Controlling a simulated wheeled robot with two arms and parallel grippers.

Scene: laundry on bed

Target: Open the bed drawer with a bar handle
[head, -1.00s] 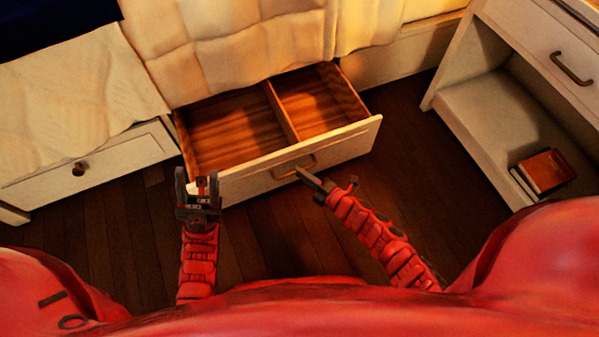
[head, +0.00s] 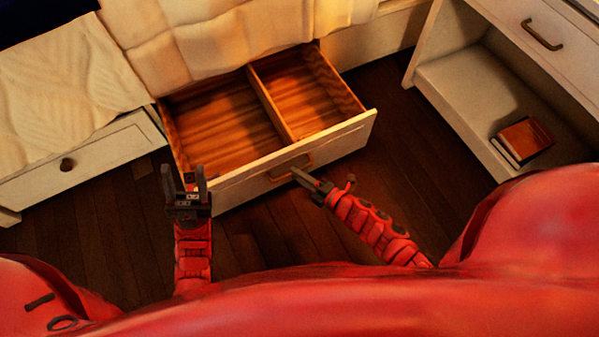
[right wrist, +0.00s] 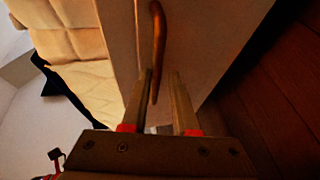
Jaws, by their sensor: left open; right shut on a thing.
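The bed drawer (head: 345,136) with a bar handle (head: 281,170) stands pulled well out from under the bed. Its wooden inside shows, split by one divider. My right gripper (head: 300,175) is at the bar handle and shut on it. In the right wrist view the bar handle (right wrist: 157,50) runs down between the two fingers of my right gripper (right wrist: 163,85). My left gripper (head: 184,175) is open and empty, close to the left end of the drawer front. I cannot tell whether it touches the drawer.
A second bed drawer (head: 100,157) with a round knob is closed at the left. A white nightstand (head: 455,85) with a red book (head: 525,139) on its shelf stands at the right. Dark wooden floor (head: 400,150) is clear between it and the open drawer.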

